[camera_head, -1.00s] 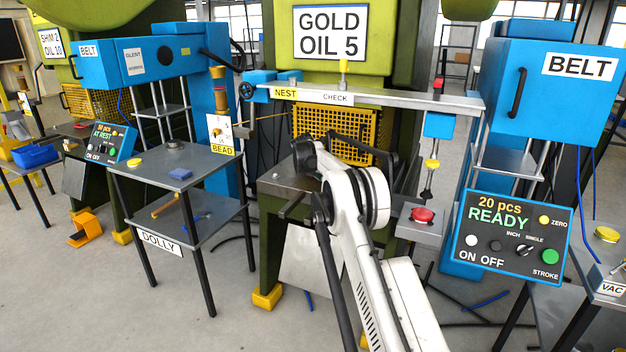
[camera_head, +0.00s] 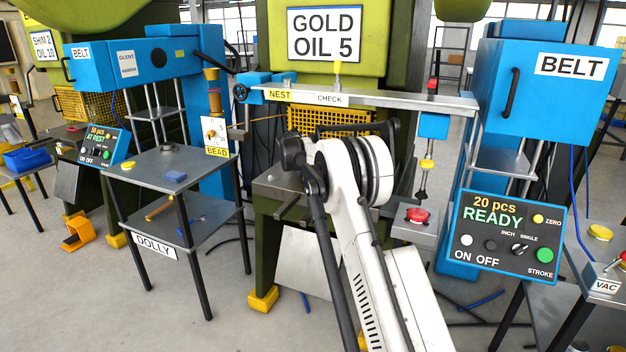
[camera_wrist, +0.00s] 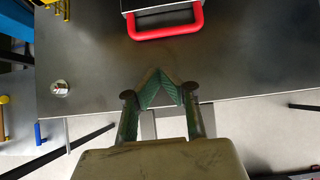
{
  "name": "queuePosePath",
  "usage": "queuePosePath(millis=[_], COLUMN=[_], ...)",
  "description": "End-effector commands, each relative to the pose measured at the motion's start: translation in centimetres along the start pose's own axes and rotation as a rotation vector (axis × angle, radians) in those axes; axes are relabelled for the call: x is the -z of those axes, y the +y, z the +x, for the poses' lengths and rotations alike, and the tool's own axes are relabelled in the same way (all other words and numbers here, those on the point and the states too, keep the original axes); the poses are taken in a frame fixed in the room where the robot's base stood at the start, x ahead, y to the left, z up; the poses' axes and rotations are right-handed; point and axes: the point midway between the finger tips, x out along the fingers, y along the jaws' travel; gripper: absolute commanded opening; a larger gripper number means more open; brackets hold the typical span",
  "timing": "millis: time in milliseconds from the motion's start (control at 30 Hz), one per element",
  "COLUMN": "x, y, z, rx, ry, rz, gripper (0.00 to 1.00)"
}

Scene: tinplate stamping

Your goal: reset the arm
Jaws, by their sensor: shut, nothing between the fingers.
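My gripper (camera_wrist: 160,84) shows in the wrist view with its two green-padded fingers meeting at the tips in a point. It is shut and holds nothing. It is seen against the front edge of a dark metal table (camera_wrist: 90,60). In the head view my white arm rises from the bottom centre toward the green press marked GOLD OIL 5 (camera_head: 324,34); the gripper itself cannot be made out there.
A red handle (camera_wrist: 168,24) lies ahead of the fingers, and a round metal knob (camera_wrist: 60,88) is at left. The READY control panel (camera_head: 507,235) stands right of my arm. The NEST CHECK beam (camera_head: 400,102) spans behind it. The dolly (camera_head: 140,180) is left, with clear floor before it.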

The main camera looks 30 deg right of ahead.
Motion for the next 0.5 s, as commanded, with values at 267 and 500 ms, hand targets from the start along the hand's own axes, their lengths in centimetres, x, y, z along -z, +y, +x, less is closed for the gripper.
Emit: queuePosePath(millis=[267,500], x=[-0.1,0.0], y=[0.0,0.0], z=[-4.8,-6.6], rx=[0.0,0.0], ry=[-0.001,-0.001], rz=[-0.001,0.0], gripper=[0.0,0.0])
